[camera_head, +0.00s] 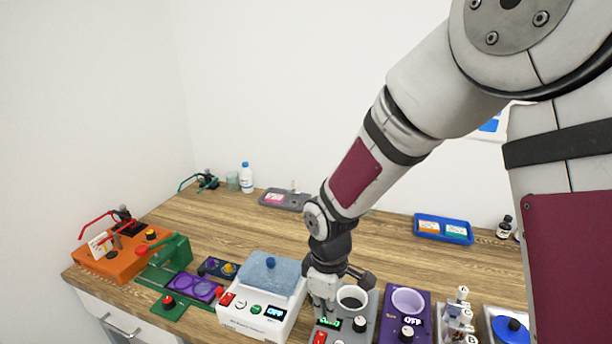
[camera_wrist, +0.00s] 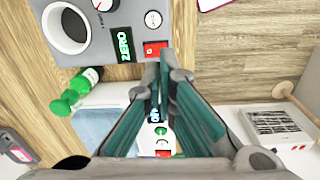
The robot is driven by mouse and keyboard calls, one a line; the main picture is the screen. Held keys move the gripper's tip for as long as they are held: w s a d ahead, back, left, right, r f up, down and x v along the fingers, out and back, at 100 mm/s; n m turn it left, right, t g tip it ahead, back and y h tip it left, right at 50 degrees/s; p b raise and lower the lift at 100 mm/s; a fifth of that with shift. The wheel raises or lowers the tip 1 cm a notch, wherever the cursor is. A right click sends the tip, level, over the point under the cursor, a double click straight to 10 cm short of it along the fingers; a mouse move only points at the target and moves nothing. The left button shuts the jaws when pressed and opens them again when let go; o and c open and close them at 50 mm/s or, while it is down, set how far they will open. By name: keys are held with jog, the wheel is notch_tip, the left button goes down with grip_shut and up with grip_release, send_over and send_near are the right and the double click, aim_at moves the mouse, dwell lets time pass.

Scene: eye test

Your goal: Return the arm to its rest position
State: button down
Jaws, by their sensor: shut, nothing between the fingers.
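My gripper (camera_head: 322,305) points down at the front of the wooden table, just left of the round well of a grey device (camera_head: 362,324). In the wrist view my gripper (camera_wrist: 165,62) has its teal-sided fingers together, with nothing between the tips. The grey device (camera_wrist: 95,50) shows there ahead of the fingertips, with a round dark well, a lit green display and a red switch. Whether the fingertips touch it I cannot tell. My arm reaches down from the upper right in the head view and hides part of the table and back wall.
A white device with a blue lid (camera_head: 270,275) stands left of my gripper, and a purple device (camera_head: 405,312) to the right. An orange device (camera_head: 120,250) and a green press (camera_head: 168,262) stand further left. A blue tray (camera_head: 443,229) lies behind. The table's middle is clear.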

jog(key=s+d+r+m+t, duration=0.1)
jog(key=s+d+r+m, duration=0.15)
jog(key=d+r, duration=0.4)
jog(key=s+d+r+m+t, duration=0.2)
jog(key=d+r+m, duration=0.15)
jog(key=r, duration=0.65)
jog(key=s+d+r+m+t, duration=0.1)
jog(key=s+d+r+m, duration=0.1)
jog(key=s, duration=0.3)
jog(key=s+d+r+m+t+b, duration=0.1)
jog(key=s+d+r+m, duration=0.1)
jog(key=s+r+m, duration=0.2)
jog(key=s+m, duration=0.1)
jog(key=s, duration=0.1)
jog(key=shift+s+d+r, duration=0.25)
jog(key=shift+s+r, duration=0.05)
